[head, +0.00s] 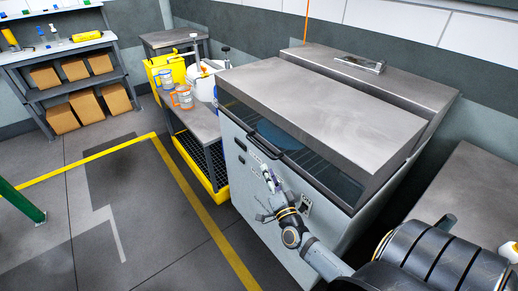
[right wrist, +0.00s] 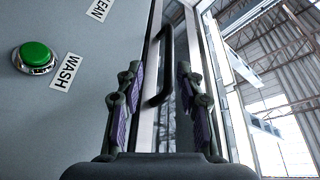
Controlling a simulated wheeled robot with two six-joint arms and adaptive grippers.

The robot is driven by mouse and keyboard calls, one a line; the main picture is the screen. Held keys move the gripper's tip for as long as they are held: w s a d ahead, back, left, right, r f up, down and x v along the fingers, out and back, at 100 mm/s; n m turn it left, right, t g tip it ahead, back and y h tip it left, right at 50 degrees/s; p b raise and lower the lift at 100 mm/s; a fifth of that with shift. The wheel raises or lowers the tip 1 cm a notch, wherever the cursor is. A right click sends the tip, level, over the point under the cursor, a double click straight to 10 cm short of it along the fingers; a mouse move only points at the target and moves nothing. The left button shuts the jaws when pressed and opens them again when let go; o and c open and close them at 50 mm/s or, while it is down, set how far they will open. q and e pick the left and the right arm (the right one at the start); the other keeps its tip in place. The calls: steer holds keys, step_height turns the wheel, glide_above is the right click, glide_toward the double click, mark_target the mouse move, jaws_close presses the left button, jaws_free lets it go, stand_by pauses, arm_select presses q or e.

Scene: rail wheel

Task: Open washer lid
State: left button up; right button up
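The washer (head: 262,199) is a grey cabinet with a metal top and a dark, glazed front lid (head: 330,178), which looks closed. A black bar handle (head: 268,147) runs along the lid's front edge. My right gripper (head: 268,190) is in front of the washer's front panel, below the handle. In the right wrist view my right gripper (right wrist: 160,75) is open with nothing between its pads. The handle (right wrist: 167,60) shows ahead, between the fingers in the picture and apart from them. My left gripper is not in view.
A green button (right wrist: 35,56) beside a WASH label is on the washer's front panel. A bench (head: 200,122) with several containers stands left of the washer, above a yellow-edged tray (head: 205,183). Shelves with cardboard boxes (head: 62,118) stand far left. The floor in front is clear.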

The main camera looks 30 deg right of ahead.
mark_target(260, 147)
steer(key=shift+m, duration=0.4)
steer(key=x, duration=0.3)
steer(key=r+x, duration=0.1)
steer(key=x, duration=0.3)
steer(key=r+x, duration=0.1)
steer(key=x, duration=0.2)
steer(key=shift+w+d+r+p, duration=0.1)
steer(key=shift+w+d+p, duration=0.1)
steer(key=shift+p, duration=0.15)
steer(key=shift+c, duration=0.4)
jaws_close()
